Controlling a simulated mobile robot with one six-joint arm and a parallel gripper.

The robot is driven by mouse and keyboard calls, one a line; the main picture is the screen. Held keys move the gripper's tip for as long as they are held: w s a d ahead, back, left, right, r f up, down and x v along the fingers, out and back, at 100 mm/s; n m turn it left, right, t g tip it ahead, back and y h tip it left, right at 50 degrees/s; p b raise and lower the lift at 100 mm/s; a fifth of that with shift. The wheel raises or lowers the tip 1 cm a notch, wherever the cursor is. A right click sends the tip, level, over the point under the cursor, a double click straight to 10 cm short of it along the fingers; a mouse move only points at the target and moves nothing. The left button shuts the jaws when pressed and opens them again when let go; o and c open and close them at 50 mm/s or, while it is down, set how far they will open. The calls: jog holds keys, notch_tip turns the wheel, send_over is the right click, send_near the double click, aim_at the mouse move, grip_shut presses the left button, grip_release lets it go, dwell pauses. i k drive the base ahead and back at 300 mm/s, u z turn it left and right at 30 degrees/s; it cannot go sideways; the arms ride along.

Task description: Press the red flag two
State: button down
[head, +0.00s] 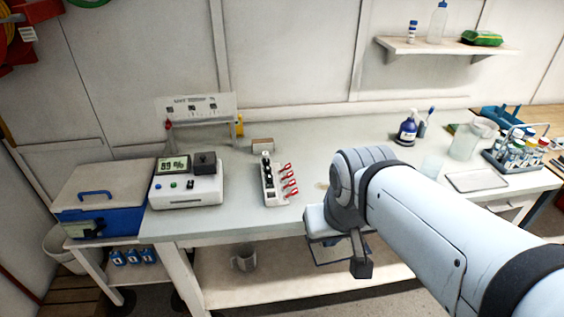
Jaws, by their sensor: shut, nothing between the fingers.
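A white block (267,180) stands on the bench left of the picture's middle, with a row of dark parts along its top. Several small red flags (289,183) stick out from its right side, one behind the other. They are too small for me to read any number, so I cannot tell which is flag two. My gripper (360,268) hangs at the bench's front edge, right of and nearer than the flags, and apart from them. It is shut and empty.
A white device with a display (187,186) stands left of the block, and a blue cooler (98,200) farther left. The bench (330,150) behind my gripper is mostly clear.

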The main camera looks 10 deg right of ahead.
aim_at(291, 182)
jog(key=z, duration=0.1)
jog(key=i, duration=1)
jog(key=u, duration=0.15)
jog(key=k, duration=0.5)
jog(key=z, duration=0.45)
jog(key=i, duration=0.35)
jog(key=z, duration=0.15)
